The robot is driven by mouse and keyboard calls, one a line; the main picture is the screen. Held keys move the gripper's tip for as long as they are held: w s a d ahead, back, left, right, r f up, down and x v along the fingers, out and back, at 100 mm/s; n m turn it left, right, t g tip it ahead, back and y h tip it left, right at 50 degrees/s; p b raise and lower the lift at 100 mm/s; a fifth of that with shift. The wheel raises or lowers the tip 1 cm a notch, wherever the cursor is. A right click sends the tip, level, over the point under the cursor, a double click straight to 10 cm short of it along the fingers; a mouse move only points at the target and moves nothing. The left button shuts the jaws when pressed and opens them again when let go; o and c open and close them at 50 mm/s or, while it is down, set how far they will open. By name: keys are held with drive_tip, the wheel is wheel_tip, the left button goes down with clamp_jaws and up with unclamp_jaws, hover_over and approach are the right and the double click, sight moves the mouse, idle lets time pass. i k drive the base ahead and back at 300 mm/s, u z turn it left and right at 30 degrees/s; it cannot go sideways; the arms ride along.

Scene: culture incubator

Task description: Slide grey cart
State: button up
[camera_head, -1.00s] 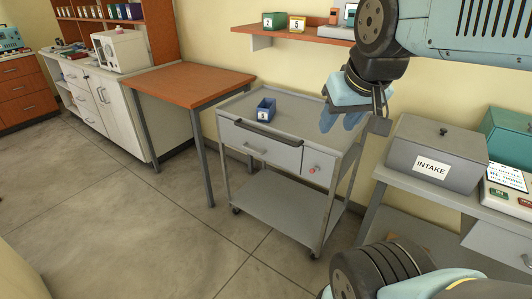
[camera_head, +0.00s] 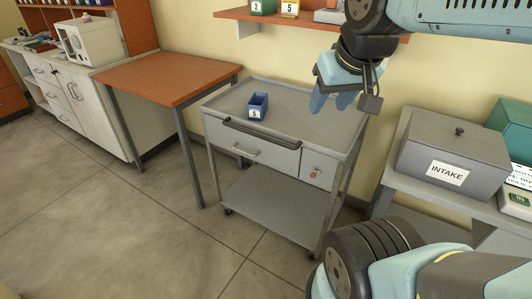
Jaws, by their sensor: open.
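The grey cart (camera_head: 266,198) stands on the tiled floor in the middle of the view, between an orange-topped table and a side bench. It has a top tray, a dark handle bar (camera_head: 262,133) along its front, a drawer and a small door with a red knob (camera_head: 313,176), a lower shelf and casters. A small blue bin (camera_head: 258,106) labelled 5 sits on its top. My gripper (camera_head: 333,101) shows light blue fingers pointing down over the cart's back right corner. It is open, holds nothing, and appears apart from the handle bar.
The orange-topped table (camera_head: 168,76) is close on the cart's left. The bench at right carries a grey INTAKE box (camera_head: 453,157). A wall shelf (camera_head: 310,22) hangs behind. The floor (camera_head: 130,235) in front and to the left is clear.

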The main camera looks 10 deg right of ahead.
sight(303, 214)
drive_tip(key=u, duration=0.5)
drive_tip(key=k, duration=1.25)
drive_tip(key=u, duration=0.15)
drive_tip(key=i, duration=0.65)
drive_tip(key=z, duration=0.75)
drive_tip(key=i, duration=1.05)
drive_tip(key=u, duration=0.4)
